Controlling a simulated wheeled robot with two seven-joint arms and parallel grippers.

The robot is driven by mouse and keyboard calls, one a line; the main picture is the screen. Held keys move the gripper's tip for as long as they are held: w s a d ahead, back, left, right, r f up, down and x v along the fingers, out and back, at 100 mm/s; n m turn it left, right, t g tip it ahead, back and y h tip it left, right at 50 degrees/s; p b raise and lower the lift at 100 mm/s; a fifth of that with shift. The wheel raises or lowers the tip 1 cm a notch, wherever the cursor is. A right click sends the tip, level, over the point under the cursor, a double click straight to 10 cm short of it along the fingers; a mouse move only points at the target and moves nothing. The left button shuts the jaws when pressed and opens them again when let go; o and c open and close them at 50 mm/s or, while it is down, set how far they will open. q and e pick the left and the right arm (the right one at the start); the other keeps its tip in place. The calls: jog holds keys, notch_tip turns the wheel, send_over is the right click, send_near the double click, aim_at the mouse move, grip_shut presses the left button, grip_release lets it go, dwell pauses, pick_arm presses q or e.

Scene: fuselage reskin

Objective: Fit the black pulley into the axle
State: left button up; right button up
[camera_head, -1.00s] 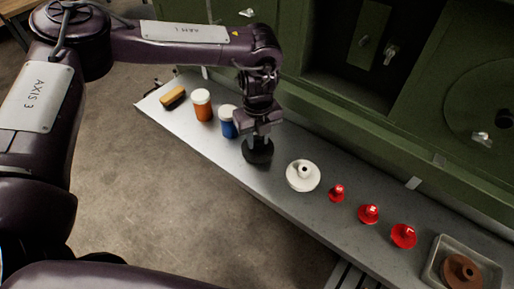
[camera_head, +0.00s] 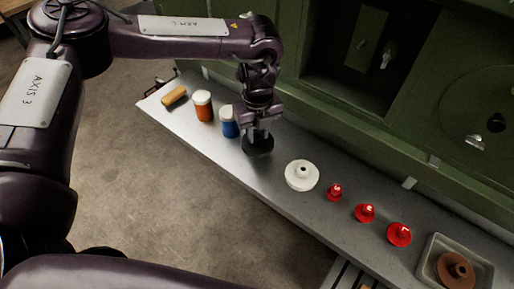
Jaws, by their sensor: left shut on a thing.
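The black pulley (camera_head: 258,147) is a dark disc at the bottom of my left gripper (camera_head: 257,134), over the metal shelf. My left gripper points down and is shut on the pulley. The pulley seems slightly above the shelf, but the gap is hard to judge. A dark round part (camera_head: 496,122) sticks out of the green machine at the right; it may be the axle, but I cannot tell for sure. My right gripper is out of view.
The green machine (camera_head: 330,120) stands behind.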

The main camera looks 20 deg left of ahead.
pick_arm(q)
jog(key=shift+r, duration=0.3)
notch_tip(320, 180, up, 3)
jog(key=p, duration=0.2)
jog(key=shift+f+p, duration=0.15)
jog(key=shift+p, duration=0.15)
